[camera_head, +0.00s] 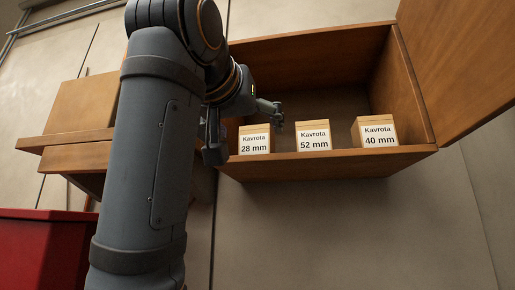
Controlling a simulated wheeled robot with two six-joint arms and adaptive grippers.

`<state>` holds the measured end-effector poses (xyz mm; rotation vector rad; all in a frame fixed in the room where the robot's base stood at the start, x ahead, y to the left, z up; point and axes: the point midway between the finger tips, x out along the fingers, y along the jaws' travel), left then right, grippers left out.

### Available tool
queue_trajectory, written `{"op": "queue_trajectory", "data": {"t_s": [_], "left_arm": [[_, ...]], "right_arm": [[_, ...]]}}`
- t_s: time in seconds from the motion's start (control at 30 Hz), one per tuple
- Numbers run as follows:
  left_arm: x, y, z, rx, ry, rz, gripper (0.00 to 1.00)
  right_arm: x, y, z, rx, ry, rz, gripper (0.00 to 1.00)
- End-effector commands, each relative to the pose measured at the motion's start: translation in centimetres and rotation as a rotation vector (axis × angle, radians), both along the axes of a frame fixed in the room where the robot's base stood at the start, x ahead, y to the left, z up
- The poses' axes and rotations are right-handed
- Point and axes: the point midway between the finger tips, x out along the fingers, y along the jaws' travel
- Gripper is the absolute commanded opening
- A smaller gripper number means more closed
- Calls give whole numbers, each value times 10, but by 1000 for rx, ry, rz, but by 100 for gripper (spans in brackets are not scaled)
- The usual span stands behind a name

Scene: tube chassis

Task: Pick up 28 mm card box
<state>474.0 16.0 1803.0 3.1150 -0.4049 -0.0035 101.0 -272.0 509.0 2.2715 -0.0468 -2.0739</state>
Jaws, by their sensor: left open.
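The 28 mm card box (254,141) is a small tan box with a white label reading "Kavrota 28 mm". It stands upright at the left of the open wooden cabinet's (330,165) floor, near the front edge. My left gripper (277,116) is open, just above and behind the box's upper right side as seen here. I cannot tell whether it touches the box. My arm covers the left part of the cabinet and part of the gripper. My right gripper is not in view.
A 52 mm box (313,138) and a 40 mm box (377,133) stand to the right in the same cabinet. The cabinet door (465,60) is open at the right. A wooden drawer-like piece (75,155) and a red container (45,250) are at left.

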Motion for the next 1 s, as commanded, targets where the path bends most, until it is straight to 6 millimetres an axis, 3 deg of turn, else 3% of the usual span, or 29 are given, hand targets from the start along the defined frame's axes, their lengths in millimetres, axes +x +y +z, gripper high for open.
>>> {"op": "queue_trajectory", "data": {"t_s": [0.17, 0.33, 0.47, 0.7, 1.0], "left_arm": [[6, -2, 1, 0, 0, -1, 89], [34, -6, 3, -1, 3, -1, 89], [50, -10, 1, 0, 0, -1, 89], [54, -11, -2, 0, -1, 0, 89], [54, -11, -2, 0, -1, 0, 51]], "right_arm": [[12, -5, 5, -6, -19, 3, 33], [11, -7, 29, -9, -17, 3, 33], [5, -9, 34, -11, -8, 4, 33], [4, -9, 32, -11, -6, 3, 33], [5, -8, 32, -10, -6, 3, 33]]}}
